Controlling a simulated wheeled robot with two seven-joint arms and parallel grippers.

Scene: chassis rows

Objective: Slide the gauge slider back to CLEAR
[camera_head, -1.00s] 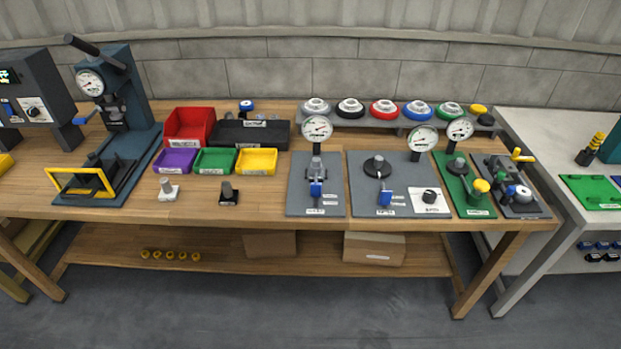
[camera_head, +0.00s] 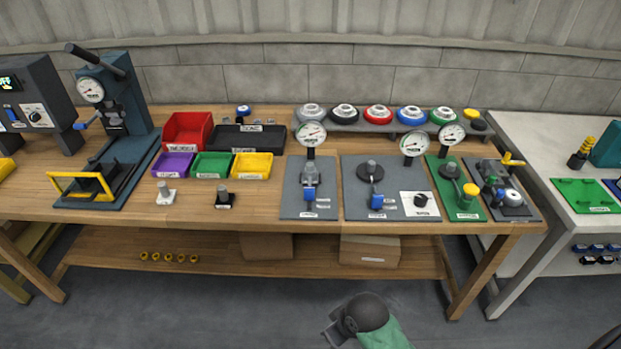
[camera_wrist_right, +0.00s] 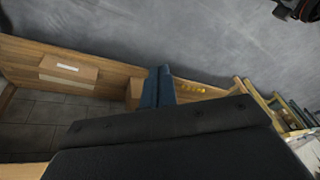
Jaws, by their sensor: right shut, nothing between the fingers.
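Two grey plates with dial gauges stand on the wooden bench. The left plate (camera_head: 293,204) has a gauge (camera_head: 311,134) and a blue slider-like piece (camera_head: 310,193). The right plate (camera_head: 352,207) has a gauge (camera_head: 415,142) and a blue piece (camera_head: 376,201). Labels are too small to read, so I cannot tell which piece is the gauge slider or where CLEAR is. My right arm (camera_head: 366,314) shows at the bottom of the head view, in front of the bench and apart from the plates. My right gripper (camera_wrist_right: 160,86) is shut and empty in the right wrist view. My left gripper is not in view.
A green plate (camera_head: 447,207) and a dark plate with several parts (camera_head: 520,212) stand right of the grey plates. Coloured bins (camera_head: 211,166) and a press (camera_head: 122,95) are left. A rack of coloured discs (camera_head: 390,127) runs behind. Boxes (camera_head: 369,251) sit on the lower shelf.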

